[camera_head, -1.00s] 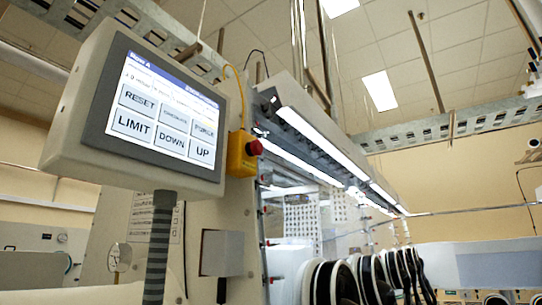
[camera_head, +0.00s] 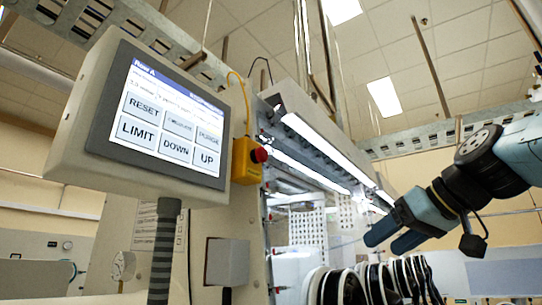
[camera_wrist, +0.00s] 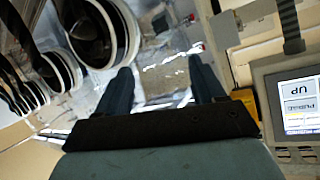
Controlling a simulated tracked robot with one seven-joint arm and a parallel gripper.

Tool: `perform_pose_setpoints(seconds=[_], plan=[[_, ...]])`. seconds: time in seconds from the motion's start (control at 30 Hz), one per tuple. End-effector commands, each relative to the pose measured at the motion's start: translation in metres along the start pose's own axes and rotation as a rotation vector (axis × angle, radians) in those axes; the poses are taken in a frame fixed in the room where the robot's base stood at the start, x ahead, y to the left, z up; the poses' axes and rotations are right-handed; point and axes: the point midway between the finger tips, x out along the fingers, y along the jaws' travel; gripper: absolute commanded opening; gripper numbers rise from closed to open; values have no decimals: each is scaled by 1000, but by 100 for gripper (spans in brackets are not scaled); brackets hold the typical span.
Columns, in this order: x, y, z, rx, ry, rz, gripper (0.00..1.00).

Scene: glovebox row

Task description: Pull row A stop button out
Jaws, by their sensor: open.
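The row A stop button is a red mushroom knob (camera_head: 259,155) on the right face of a yellow box (camera_head: 245,160). The box is fixed to the cabinet side, just right of the touch panel, with a yellow cable above it. In the wrist view a strip of the yellow box (camera_wrist: 243,101) shows right of the gripper; the red knob cannot be made out there. My gripper (camera_head: 384,236) is open and empty, to the right of the button and lower in the picture, well apart from it. In the wrist view both blue fingers (camera_wrist: 160,78) are spread with nothing between them.
The touch panel (camera_head: 165,115) headed "Row A" stands left of the box on a ribbed grey post (camera_head: 164,252). A lit hood (camera_head: 320,130) runs back above the glovebox. Several black-and-white glove ports (camera_head: 352,285) line the lower front. Open air lies between gripper and button.

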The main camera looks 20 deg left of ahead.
Motion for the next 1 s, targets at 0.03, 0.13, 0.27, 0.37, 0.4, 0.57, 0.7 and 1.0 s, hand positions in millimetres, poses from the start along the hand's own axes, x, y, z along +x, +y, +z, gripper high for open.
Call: perform_pose_setpoints(seconds=[0.03,0.13,0.27,0.37,0.4,0.57,0.7,1.0], plan=[[2,-19,-37,-49,57,-69,69],[-1,-55,-98,-141,176,-191,69],[-11,-93,-156,-230,304,-306,69],[-18,-113,-182,-273,371,-360,69],[-20,-118,-188,-285,389,-373,69],[-19,-128,-200,-303,419,-396,69],[-5,-135,-205,-302,417,-396,69],[39,-157,-222,-302,416,-395,69]])
